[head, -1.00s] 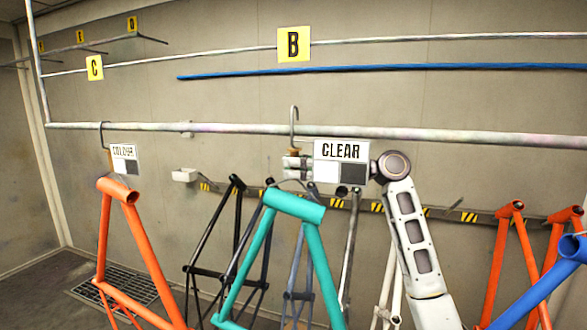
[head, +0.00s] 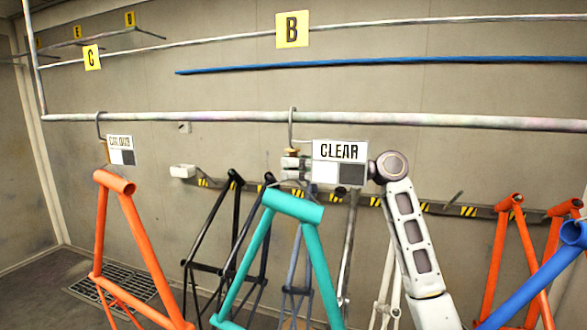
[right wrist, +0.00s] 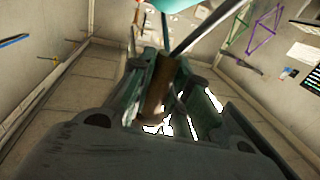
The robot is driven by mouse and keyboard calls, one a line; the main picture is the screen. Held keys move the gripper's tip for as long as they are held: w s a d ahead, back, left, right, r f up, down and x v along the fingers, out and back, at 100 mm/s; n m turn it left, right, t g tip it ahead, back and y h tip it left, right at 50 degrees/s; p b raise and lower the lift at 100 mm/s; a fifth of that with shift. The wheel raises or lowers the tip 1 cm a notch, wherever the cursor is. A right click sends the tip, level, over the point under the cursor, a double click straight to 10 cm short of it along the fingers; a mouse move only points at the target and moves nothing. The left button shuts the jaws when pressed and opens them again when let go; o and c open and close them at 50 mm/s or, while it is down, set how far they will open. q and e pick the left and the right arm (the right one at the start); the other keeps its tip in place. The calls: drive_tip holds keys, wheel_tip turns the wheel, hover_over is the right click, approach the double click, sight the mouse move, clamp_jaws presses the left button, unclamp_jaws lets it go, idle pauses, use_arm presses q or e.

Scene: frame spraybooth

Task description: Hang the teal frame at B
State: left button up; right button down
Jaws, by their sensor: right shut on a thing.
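The teal frame (head: 292,206) hangs below a grey wire hook (head: 291,127) with a brown grip (head: 291,153). My right gripper (head: 290,164) is shut on that grip, which also shows between the fingers in the right wrist view (right wrist: 157,92). The hook's bend is at the long pale rail (head: 400,119), below the yellow B sign (head: 292,30), its top slightly above the rail. I cannot tell whether it rests on the rail. A CLEAR card (head: 340,151) beside the grip hides part of my gripper. My left gripper is not in view.
An orange frame (head: 130,230) hangs from the rail at the left, with a COLOUR card (head: 120,143), below the C sign (head: 92,57). Black frames (head: 215,225) stand behind the teal one. More orange frames and a blue frame (head: 540,285) are at the right.

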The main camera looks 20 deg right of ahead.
drive_tip(key=shift+s+r, duration=0.1)
drive_tip(key=shift+r, duration=0.15)
drive_tip(key=c, duration=1.3)
unclamp_jaws()
drive_tip(key=shift+f, duration=0.1)
drive_tip(key=shift+f, duration=0.25)
drive_tip(key=shift+r+v, duration=0.2)
drive_tip(key=shift+v, duration=5.8)
